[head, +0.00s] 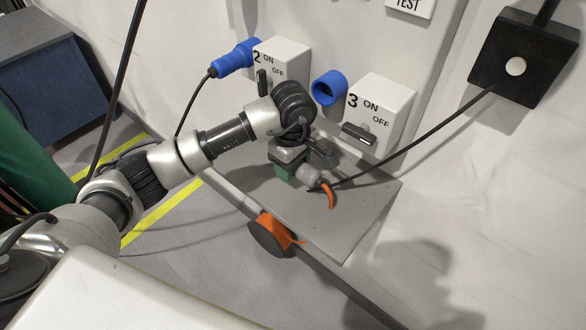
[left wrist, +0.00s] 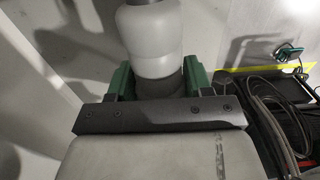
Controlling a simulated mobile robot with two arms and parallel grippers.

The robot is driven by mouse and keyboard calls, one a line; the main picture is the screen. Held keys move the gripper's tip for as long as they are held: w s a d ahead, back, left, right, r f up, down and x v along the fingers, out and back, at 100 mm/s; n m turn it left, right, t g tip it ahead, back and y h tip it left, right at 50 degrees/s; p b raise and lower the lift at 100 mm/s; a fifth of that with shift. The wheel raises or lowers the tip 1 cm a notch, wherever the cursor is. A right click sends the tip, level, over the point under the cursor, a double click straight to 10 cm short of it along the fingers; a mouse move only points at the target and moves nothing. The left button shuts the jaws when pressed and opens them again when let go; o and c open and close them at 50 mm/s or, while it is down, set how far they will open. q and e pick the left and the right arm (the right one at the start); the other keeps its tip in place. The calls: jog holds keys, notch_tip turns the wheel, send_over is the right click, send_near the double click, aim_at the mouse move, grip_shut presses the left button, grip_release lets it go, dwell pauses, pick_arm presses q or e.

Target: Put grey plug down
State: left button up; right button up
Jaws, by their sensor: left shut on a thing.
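My left gripper (head: 299,172) is shut on the grey plug (head: 313,177), low over the grey shelf (head: 352,222) under the switch boxes. In the left wrist view the grey plug (left wrist: 149,40) sits between the green fingers of my left gripper (left wrist: 155,78). A black cable (head: 410,147) runs from the plug area to a black box at the right. I cannot tell whether the plug touches the shelf, as the gripper hides part of it. My right gripper is not in view.
Switch box 2 (head: 284,58) has a blue plug (head: 236,58) at its left. An empty blue socket (head: 329,88) is beside switch box 3 (head: 381,112). An orange piece (head: 330,194) lies by the plug, and an orange-and-dark part (head: 272,235) is at the shelf's front edge. The shelf's right part is clear.

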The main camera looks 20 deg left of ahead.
aim_at(293, 181)
pick_arm(q)
jog(key=shift+w+a+f, duration=0.2)
jog(key=shift+w+f, duration=0.2)
jog(key=shift+w, duration=0.2)
notch_tip(293, 181, down, 3)
jog(key=shift+f+p, duration=0.1)
jog(key=shift+p, duration=0.7)
jog(key=shift+f, duration=0.35)
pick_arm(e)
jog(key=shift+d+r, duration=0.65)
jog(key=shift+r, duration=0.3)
pick_arm(q)
jog(key=shift+f, duration=0.1)
jog(key=shift+f, duration=0.1)
jog(key=o, duration=1)
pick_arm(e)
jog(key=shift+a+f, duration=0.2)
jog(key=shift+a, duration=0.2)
